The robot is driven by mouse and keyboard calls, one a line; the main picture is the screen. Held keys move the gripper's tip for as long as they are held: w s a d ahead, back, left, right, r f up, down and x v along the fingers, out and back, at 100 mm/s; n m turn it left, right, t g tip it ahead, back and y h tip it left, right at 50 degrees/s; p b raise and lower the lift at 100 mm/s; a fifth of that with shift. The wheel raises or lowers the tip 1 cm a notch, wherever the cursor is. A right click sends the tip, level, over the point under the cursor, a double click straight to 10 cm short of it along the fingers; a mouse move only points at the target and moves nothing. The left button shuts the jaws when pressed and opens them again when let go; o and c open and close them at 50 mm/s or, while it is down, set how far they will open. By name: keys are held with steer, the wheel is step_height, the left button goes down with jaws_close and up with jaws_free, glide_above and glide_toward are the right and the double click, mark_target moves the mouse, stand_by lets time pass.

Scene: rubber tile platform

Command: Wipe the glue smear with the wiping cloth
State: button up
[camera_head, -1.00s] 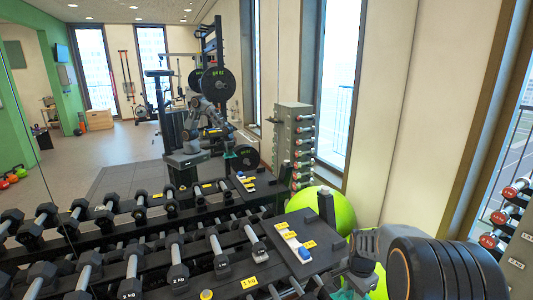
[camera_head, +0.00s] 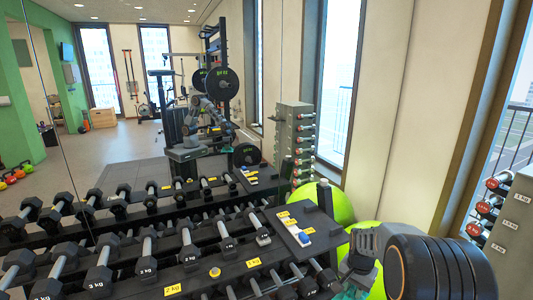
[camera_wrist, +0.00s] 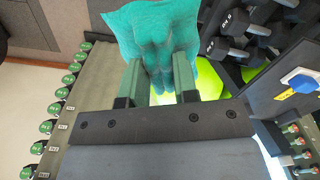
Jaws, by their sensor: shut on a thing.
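The wiping cloth (camera_wrist: 150,30) is teal and bunched between the two fingers of my gripper (camera_wrist: 160,75) in the wrist view. Its free end fans out beyond the fingertips. In the head view a little teal shows at the bottom edge, below my arm, with the gripper mostly hidden. I cannot make out the glue smear with certainty. A dark flat top (camera_head: 325,228) carries yellow labels and a white and blue item (camera_head: 304,239). In the wrist view a blue and white item (camera_wrist: 300,80) lies on a dark surface at the right, apart from the cloth.
Dumbbell racks (camera_head: 120,262) fill the lower left, with a mirror behind them. A green exercise ball (camera_head: 336,206) sits behind the dark top. A window wall stands at the right. Another dumbbell rack (camera_head: 515,225) stands at the far right. Several dumbbells also show in the wrist view (camera_wrist: 235,25).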

steer(key=a+f+n, duration=0.1)
steer(key=w+a+f+n, duration=0.1)
steer(key=n, duration=0.1)
steer(key=a+f+n, duration=0.1)
steer(key=n, duration=0.1)
steer(key=shift+w+f, duration=0.1)
steer(key=shift+w, duration=0.15)
steer(key=a+f+n, duration=0.3)
steer(key=a+f, duration=0.2)
steer(key=a, duration=0.1)
steer(key=shift+a+n, duration=0.3)
steer(key=shift+a, duration=0.1)
steer(key=shift+s, duration=0.1)
